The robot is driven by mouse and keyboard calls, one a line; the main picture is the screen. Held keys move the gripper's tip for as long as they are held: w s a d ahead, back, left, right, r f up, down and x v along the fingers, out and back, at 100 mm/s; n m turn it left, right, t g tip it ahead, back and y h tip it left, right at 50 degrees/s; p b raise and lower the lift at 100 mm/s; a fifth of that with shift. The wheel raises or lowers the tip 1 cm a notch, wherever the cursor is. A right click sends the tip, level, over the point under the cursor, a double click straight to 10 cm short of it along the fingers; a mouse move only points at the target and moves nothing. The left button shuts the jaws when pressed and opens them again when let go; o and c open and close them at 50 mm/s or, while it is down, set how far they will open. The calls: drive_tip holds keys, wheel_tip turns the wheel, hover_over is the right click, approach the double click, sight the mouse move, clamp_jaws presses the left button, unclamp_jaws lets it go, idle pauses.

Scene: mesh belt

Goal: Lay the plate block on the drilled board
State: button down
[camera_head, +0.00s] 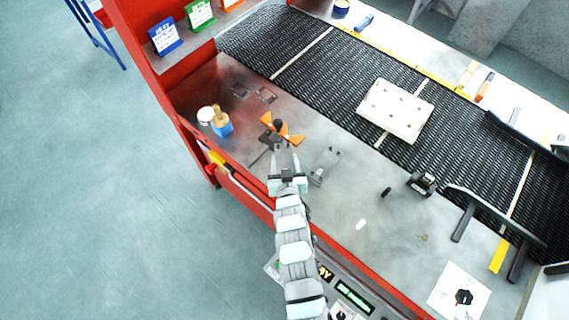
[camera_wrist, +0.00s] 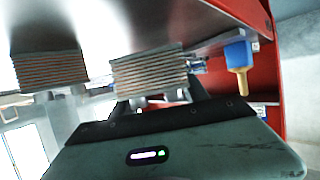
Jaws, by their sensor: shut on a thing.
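The drilled board (camera_head: 395,110), a pale slab with several small holes, lies on the dark mesh belt at right of centre, well away from my gripper. My gripper (camera_head: 285,158) is over the grey metal table on the near side of the belt. In the head view a dark grey piece shows at the fingertips, too small to identify.
Close to my gripper are an orange piece with a dark knob (camera_head: 295,138) and a grey bracket (camera_head: 322,167). A blue block with a wooden knob (camera_head: 221,124) stands at the left. A black device (camera_head: 422,183) stands by the belt (camera_head: 340,70). A red frame edges the table.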

drive_tip(key=shift+f, duration=1.05)
drive_tip(key=shift+f, duration=0.1)
drive_tip(key=shift+f, duration=0.15)
drive_tip(key=c, duration=0.6)
unclamp_jaws()
